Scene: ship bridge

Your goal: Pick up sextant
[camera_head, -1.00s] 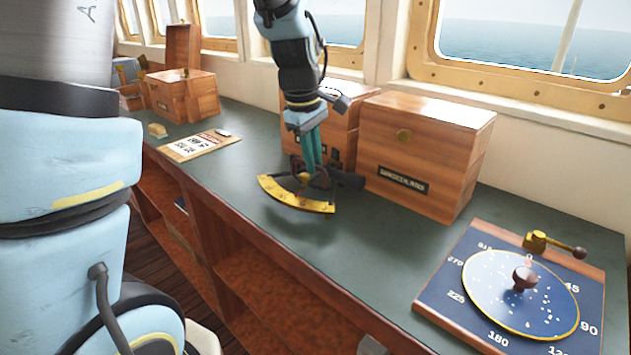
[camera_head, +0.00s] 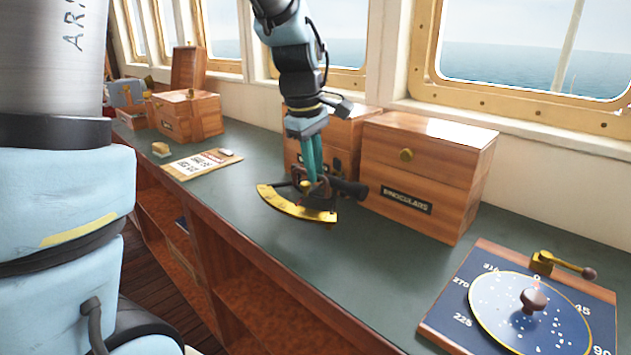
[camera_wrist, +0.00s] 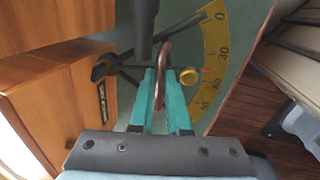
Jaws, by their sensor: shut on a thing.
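The sextant has a yellow graduated arc (camera_head: 297,204) and a dark frame and tube (camera_head: 349,188). My gripper (camera_head: 315,178), with teal fingers, points down and is shut on the sextant. In the wrist view the fingers (camera_wrist: 163,80) close on a brown curved handle (camera_wrist: 163,62), and the yellow arc (camera_wrist: 212,65) lies to their right. The sextant appears held above the green counter, with its arc toward the counter's front edge; the size of the gap is hard to tell.
The wooden binoculars box (camera_head: 425,175) stands close to the right of the sextant, with another wooden box (camera_head: 345,135) behind my gripper. A blue dial board (camera_head: 462,330) lies at the right. A clipboard (camera_head: 203,164) lies at the left. The counter (camera_head: 260,255) in front is clear.

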